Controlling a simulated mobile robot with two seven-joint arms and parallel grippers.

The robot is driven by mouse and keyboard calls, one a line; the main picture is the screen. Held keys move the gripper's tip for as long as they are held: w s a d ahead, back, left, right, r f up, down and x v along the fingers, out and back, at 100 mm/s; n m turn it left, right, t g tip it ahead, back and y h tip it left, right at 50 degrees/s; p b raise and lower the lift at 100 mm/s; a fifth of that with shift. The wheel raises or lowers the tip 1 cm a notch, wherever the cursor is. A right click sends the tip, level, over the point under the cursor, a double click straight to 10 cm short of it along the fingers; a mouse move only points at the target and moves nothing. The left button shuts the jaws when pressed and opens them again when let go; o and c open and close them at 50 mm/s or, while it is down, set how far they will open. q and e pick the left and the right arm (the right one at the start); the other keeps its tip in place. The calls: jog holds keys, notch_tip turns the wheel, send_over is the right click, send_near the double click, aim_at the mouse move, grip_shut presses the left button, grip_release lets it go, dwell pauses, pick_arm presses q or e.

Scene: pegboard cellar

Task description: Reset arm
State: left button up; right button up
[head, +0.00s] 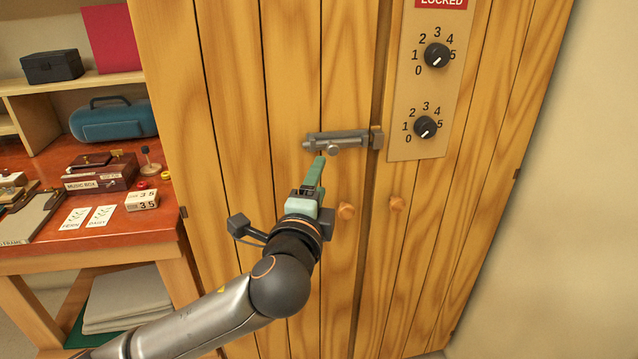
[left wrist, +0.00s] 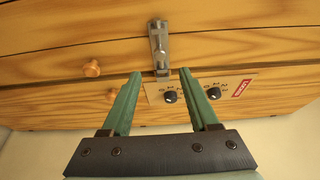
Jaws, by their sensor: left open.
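My left arm comes in from the lower left in the head view. Its green left gripper (head: 318,163) points up at the cabinet, with its tips just below the grey slide bolt (head: 335,140). In the left wrist view the left gripper (left wrist: 159,73) is open with nothing between its fingers. The bolt (left wrist: 158,45) appears ahead, around the gap between the fingertips. I cannot tell whether the fingers touch it. My right gripper is not in view.
The wooden cabinet (head: 250,90) has two round knobs and a panel (head: 408,95) with two dials under a red "LOCKED" sign (head: 441,3). At left, a red-topped desk (head: 130,228) holds a music box (head: 98,175), cards and a blue case (head: 112,122). Bare wall lies at right.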

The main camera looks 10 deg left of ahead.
pick_arm(q)
jog(key=shift+w, duration=0.1)
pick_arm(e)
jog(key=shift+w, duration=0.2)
pick_arm(q)
jog(key=s+a+f+n+g+h+p, duration=0.1)
jog(key=s+f+n+g+p, duration=0.2)
jog(key=f, duration=0.8)
jog(key=s+a+f+n+g+h+p, duration=0.1)
jog(key=s+f+n+g, duration=0.25)
jog(key=f, duration=0.65)
jog(key=s+a+f+n+p, duration=0.1)
jog(key=s+a+f+n, duration=0.2)
jog(key=s+f, duration=0.2)
jog(key=s+a+f+n+g+y+p, duration=0.1)
jog(key=s+a+f+n, duration=0.2)
jog(key=s, duration=0.6)
jog(key=s+a+f+n+g+p, duration=0.1)
jog(key=s+a+f+n, duration=0.2)
jog(key=s+f, duration=0.3)
jog(key=shift+s+a+f+n, duration=0.3)
jog(key=shift+s+f+n, duration=0.1)
jog(key=shift+f+n, duration=0.5)
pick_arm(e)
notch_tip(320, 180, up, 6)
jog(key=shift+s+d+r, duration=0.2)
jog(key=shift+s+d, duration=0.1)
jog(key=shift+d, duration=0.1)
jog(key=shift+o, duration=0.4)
